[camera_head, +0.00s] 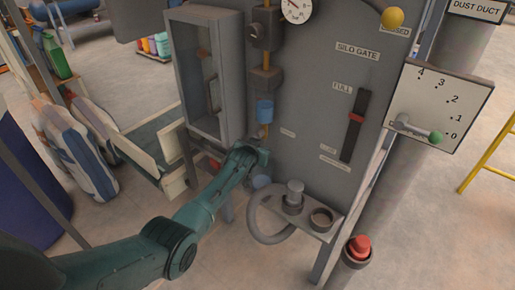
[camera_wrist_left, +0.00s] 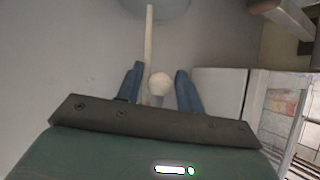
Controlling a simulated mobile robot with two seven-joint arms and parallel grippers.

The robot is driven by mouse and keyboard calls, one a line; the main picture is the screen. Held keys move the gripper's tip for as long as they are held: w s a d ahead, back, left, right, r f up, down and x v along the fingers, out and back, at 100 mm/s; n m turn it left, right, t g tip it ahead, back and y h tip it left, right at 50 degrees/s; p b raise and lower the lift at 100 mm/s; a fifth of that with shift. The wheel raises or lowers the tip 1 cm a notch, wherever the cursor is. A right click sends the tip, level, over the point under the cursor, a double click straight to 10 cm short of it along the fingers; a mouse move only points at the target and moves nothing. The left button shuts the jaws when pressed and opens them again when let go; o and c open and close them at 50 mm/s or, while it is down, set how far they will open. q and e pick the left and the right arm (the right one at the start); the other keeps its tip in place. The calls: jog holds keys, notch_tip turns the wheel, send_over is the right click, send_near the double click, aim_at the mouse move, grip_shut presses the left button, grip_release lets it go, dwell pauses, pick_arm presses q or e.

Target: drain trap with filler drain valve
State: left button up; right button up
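The trap is a blue bowl (camera_head: 265,110) on the orange vertical pipe of the grey panel, with a thin pale stem below it. My left gripper (camera_head: 264,150) is just below the bowl, in front of the panel; its fingers are hard to make out in the head view. In the left wrist view its two blue fingers (camera_wrist_left: 160,80) are apart, with a round cream knob (camera_wrist_left: 160,84) between them. Gaps show on both sides of the knob. This knob looks like the drain valve. A pale rod (camera_wrist_left: 149,40) rises behind it towards a greyish round shape. My right gripper is not in view.
A grey glazed cabinet (camera_head: 208,75) stands left of the pipe. A shelf (camera_head: 318,238) with a hose and sockets juts out below right. The silo gate slider (camera_head: 355,118) and a dial plate with a green-knobbed lever (camera_head: 435,137) are further right.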

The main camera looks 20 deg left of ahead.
pick_arm(q)
jog(key=shift+o, duration=0.6)
jog(key=shift+s+r+p, duration=0.35)
jog(key=shift+s+p, duration=0.1)
jog(key=p+v, duration=0.3)
jog(key=v, duration=0.9)
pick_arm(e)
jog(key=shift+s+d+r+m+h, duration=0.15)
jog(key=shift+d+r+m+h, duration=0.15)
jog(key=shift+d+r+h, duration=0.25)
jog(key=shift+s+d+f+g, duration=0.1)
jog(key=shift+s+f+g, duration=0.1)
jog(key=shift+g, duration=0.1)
